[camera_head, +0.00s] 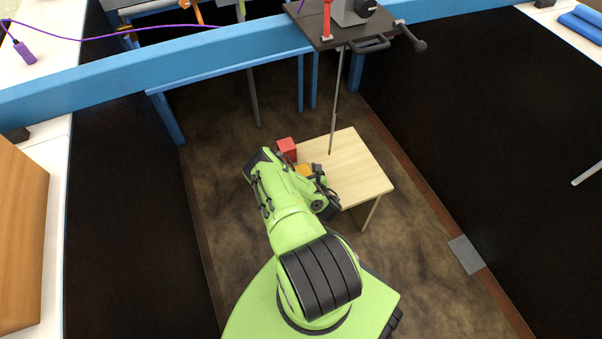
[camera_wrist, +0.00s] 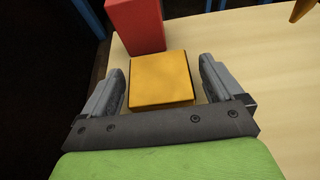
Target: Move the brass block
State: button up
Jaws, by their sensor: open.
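The brass block (camera_wrist: 160,80) is a yellow-gold square block on a small pale wooden table. In the wrist view it lies between the two grey fingers of my gripper (camera_wrist: 162,88), with a gap showing on each side. My gripper is open. In the head view the brass block (camera_head: 304,170) shows only in part, beside my gripper (camera_head: 318,178), and my green arm hides the rest. I cannot tell the exact height of the fingers over the tabletop.
A red block (camera_head: 287,149) stands just beyond the brass block, near the edge of the wooden table (camera_head: 352,163); it also shows in the wrist view (camera_wrist: 135,25). A thin rod (camera_head: 334,115) hangs down over the table from a dark carriage (camera_head: 345,22). The table's right side is clear.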

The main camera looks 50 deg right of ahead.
jog(key=shift+x, duration=1.1)
jog(key=shift+c, duration=0.4)
grip_shut()
jog(key=shift+b, duration=0.3)
